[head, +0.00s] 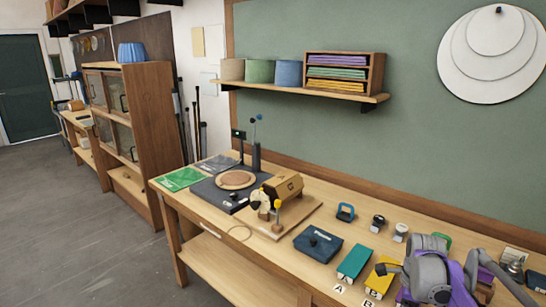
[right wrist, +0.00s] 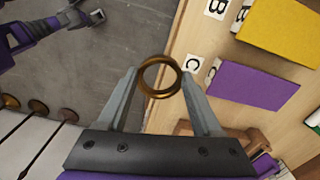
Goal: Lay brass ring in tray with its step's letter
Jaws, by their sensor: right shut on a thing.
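The brass ring (right wrist: 160,95) is held between the fingertips of my right gripper (right wrist: 160,75), which is shut on it. In the right wrist view, ring and gripper show over the table's front edge, left of the card marked C (right wrist: 193,65) and the purple tray (right wrist: 250,87). The yellow tray (right wrist: 285,32) with its B card lies above the purple one. The head view shows the teal tray (head: 354,262) by its A card (head: 340,289); my arm covers the area right of yellow. A gripper, apparently my left (right wrist: 92,14), shows small in the wrist view; its jaws are unclear.
A dark blue case (head: 318,244) lies left of the teal tray. A wooden fixture (head: 283,188) stands farther left on the workbench. Several small parts stand behind the trays. Open floor (right wrist: 100,50) lies beyond the front edge.

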